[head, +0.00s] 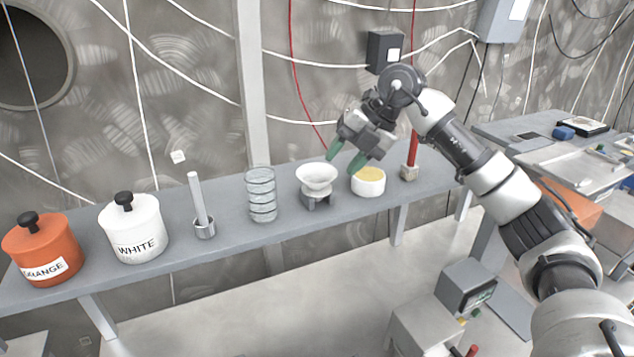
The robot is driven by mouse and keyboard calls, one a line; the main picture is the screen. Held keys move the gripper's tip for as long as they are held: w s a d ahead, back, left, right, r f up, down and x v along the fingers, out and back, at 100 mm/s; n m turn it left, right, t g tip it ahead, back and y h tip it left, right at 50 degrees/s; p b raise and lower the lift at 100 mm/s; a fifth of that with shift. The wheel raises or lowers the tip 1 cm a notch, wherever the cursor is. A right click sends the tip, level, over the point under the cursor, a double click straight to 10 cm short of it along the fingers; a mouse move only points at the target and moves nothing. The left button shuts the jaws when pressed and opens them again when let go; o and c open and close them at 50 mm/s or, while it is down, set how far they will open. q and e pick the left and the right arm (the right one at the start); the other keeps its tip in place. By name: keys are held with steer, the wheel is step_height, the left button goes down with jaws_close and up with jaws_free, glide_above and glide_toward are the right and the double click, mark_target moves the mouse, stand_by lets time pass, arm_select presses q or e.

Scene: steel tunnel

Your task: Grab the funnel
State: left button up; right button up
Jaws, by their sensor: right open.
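The funnel (316,180) is a white, wide-mouthed cone sitting upright in a small grey stand (318,200) on the grey shelf (230,227). My right gripper (344,160) comes in from the right with green fingertips pointing down and to the left. Its fingers are apart and empty. They are above and just right of the funnel, between it and a white round container with a yellow top (368,183). No contact with the funnel shows. My left gripper is not in the picture.
Left of the funnel stand a ribbed clear glass cylinder (262,196), a metal cup with a white rod (203,228), a white lidded pot (134,232) and an orange lidded pot (42,252). A red rod on a block (410,172) stands at right.

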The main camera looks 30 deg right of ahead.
mark_target(331, 176)
steer(key=p+x, duration=0.1)
steer(key=x, duration=0.2)
steer(key=shift+a+f+p, duration=0.25)
steer(key=shift+f+p, duration=0.05)
steer(key=shift+f, duration=0.05)
steer(key=shift+w+a+f, duration=0.1)
steer(key=shift+a+f, duration=0.05)
steer(key=shift+f, duration=0.15)
steer(key=shift+c, duration=0.3)
jaws_close()
